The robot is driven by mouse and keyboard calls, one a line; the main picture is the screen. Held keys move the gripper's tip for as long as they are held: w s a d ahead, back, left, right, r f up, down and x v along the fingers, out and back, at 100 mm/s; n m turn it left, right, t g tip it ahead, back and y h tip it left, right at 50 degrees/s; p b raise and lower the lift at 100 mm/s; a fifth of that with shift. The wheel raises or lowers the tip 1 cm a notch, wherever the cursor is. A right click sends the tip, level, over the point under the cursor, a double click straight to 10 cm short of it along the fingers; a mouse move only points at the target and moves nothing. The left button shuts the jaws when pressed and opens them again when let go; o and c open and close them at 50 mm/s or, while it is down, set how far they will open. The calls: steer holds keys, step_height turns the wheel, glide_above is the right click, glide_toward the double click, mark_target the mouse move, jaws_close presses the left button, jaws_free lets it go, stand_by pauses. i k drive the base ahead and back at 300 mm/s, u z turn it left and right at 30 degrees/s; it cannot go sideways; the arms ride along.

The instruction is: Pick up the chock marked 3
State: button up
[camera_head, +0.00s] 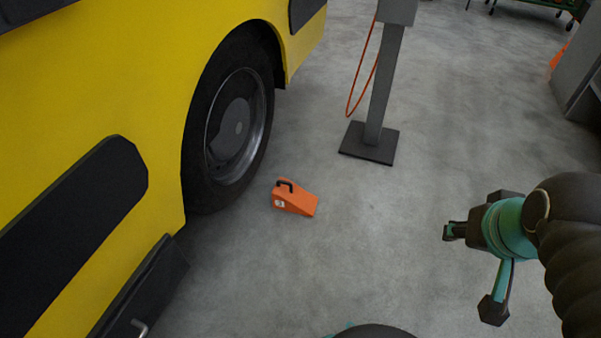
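An orange wedge chock (298,202) with a black handle on top lies on the grey floor, just right of the vehicle's wheel and apart from it. A small white label shows on its left end; its mark is too small to read. It is the only chock I can make out. My gripper (471,271) is at the right, well away from the chock. Its two dark-tipped fingers are spread apart with nothing between them.
A yellow vehicle (95,75) with a black tyre (198,185) fills the left side. A grey post (385,85) on a dark square base, with an orange cable, stands behind the chock. A grey cabinet (578,70) is at the upper right. The floor between chock and gripper is clear.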

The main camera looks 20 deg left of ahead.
mark_target(287, 195)
steer(key=i, duration=1.2)
steer(key=u, duration=2.7)
